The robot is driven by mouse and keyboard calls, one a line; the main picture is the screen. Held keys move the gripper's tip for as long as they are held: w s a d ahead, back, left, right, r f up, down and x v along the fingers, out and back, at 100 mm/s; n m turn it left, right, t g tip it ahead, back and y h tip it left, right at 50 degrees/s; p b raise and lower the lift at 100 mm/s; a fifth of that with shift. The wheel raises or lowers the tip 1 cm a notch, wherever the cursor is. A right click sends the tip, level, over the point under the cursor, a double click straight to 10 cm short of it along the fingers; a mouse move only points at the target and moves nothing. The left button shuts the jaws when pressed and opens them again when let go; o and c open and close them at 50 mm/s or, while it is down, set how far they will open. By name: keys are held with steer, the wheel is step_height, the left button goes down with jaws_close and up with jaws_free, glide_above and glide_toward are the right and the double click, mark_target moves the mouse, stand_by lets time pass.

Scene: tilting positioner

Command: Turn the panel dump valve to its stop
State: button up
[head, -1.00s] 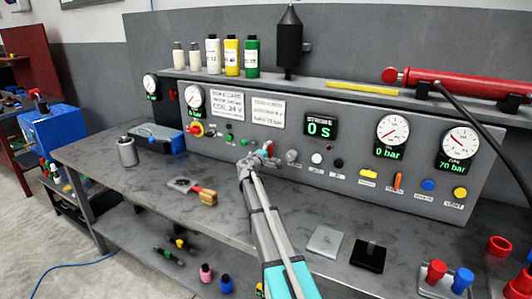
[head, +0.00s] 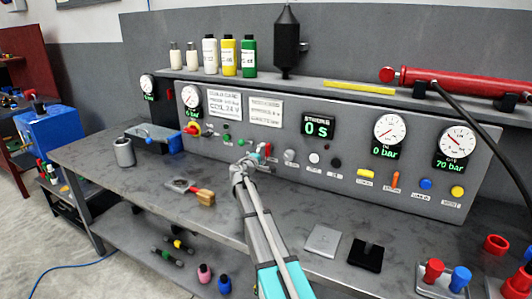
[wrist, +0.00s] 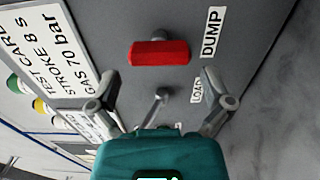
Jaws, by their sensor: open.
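The dump valve's red handle (wrist: 160,53) is on the grey panel in the wrist view, lying across the picture beside the DUMP label (wrist: 212,33). A LOAD label (wrist: 197,91) is lower down. My gripper (wrist: 160,92) is open and empty. Its two fingers are spread wide, below the red handle in the picture and apart from it. A small metal lever (wrist: 155,106) shows between the fingers. In the head view, my gripper (head: 243,167) is in front of the panel. A bit of red shows just right of it; the valve is too small there to read its angle.
The panel (head: 345,190) carries gauges, a display reading 0 s (head: 317,126), knobs and buttons close around my gripper. Bottles stand on the shelf above.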

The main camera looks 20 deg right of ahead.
steer(key=v, duration=0.8)
steer(key=shift+s, duration=0.2)
steer(key=shift+a, duration=0.15)
steer(key=s+a+f+m+g+y+p, duration=0.1)
steer(key=s+f+m+g+y, duration=0.1)
steer(key=s, duration=0.3)
steer(key=s+a+f+m+g+y+p, duration=0.1)
steer(key=s+a+f+m+g, duration=0.1)
steer(key=s, duration=0.4)
steer(key=s+a+f+m+g+y+p, duration=0.2)
steer(key=s+f, duration=0.2)
steer(key=s, duration=0.2)
steer(key=shift+s+f+g+y, duration=0.25)
steer(key=shift+f+g+y, duration=0.05)
steer(key=shift+g, duration=0.1)
steer(key=s+a+f+y, duration=0.1)
steer(key=s+a, duration=0.1)
steer(key=s+a+m+g+y+p, duration=0.1)
steer(key=s, duration=0.2)
steer(key=s+a+f+g+y, duration=0.1)
steer(key=s+a, duration=0.1)
steer(key=shift+s+a+f+y, duration=0.3)
steer(key=shift+a+f+y, duration=0.05)
steer(key=shift+y, duration=0.05)
steer(key=s+a+g+y+p, duration=0.2)
steer(key=s+a+y, duration=0.2)
steer(key=s+a, duration=0.4)
steer(key=shift+s+a+f+m+y, duration=0.15)
steer(key=shift+s+a+m+y, duration=0.1)
steer(key=shift+s+m+y, duration=0.25)
